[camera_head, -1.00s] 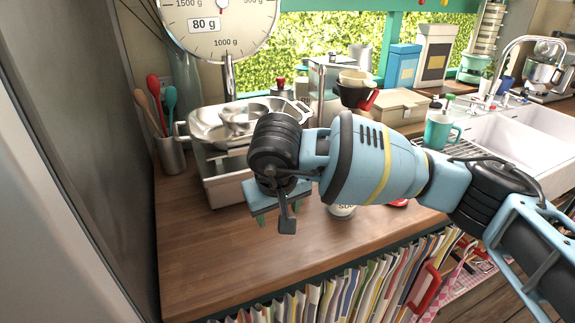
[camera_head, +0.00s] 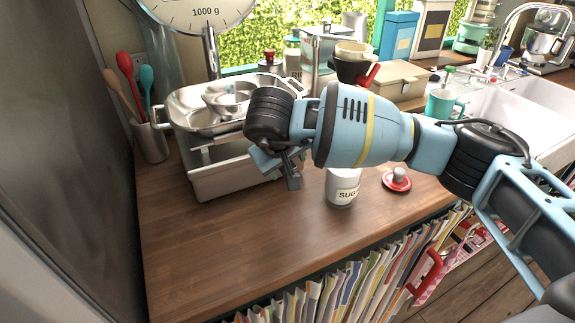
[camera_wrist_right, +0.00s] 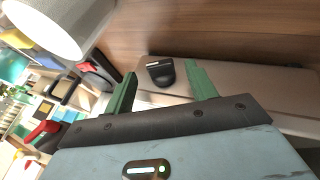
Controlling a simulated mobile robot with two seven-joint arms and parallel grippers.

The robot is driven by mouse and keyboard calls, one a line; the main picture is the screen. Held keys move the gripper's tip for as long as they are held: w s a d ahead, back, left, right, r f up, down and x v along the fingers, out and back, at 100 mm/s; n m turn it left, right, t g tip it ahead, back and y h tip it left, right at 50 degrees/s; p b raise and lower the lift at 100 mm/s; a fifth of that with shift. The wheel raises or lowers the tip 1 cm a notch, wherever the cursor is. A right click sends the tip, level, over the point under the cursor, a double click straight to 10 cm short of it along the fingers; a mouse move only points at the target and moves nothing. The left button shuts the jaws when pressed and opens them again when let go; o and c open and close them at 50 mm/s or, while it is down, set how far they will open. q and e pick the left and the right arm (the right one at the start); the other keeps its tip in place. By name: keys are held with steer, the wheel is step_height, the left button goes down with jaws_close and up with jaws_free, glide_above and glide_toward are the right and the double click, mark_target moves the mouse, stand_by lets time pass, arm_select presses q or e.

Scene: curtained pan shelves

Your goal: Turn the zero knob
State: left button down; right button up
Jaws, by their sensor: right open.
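The kitchen scale (camera_head: 232,180) stands on the wooden counter, with its pan (camera_head: 185,97) on top and its dial (camera_head: 195,14) cut off by the upper edge. In the right wrist view, a black knob (camera_wrist_right: 160,75) with a white mark sits on the scale's metal body (camera_wrist_right: 260,88). My right gripper (camera_wrist_right: 160,70) is open, its green fingers apart on either side of the knob in that picture. I cannot tell whether they reach around it. In the head view the gripper (camera_head: 284,163) is at the scale's front, partly hidden by its own wrist. My left gripper is not in view.
A white sugar jar (camera_head: 342,188) stands under my right forearm, close to the gripper; it also shows in the wrist view (camera_wrist_right: 62,22). A utensil pot (camera_head: 152,143) stands left of the scale. The front counter (camera_head: 225,250) is clear.

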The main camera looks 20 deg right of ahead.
steer(key=shift+x, duration=1.05)
steer(key=shift+r, duration=0.1)
steer(key=c, duration=1)
steer(key=shift+w+d+y, duration=0.1)
steer(key=shift+d+y, duration=0.2)
steer(key=shift+y, duration=0.6)
steer(key=shift+d+m+g+y+b, duration=0.15)
steer(key=shift+m+g+y+b, duration=0.2)
steer(key=shift+y, duration=0.65)
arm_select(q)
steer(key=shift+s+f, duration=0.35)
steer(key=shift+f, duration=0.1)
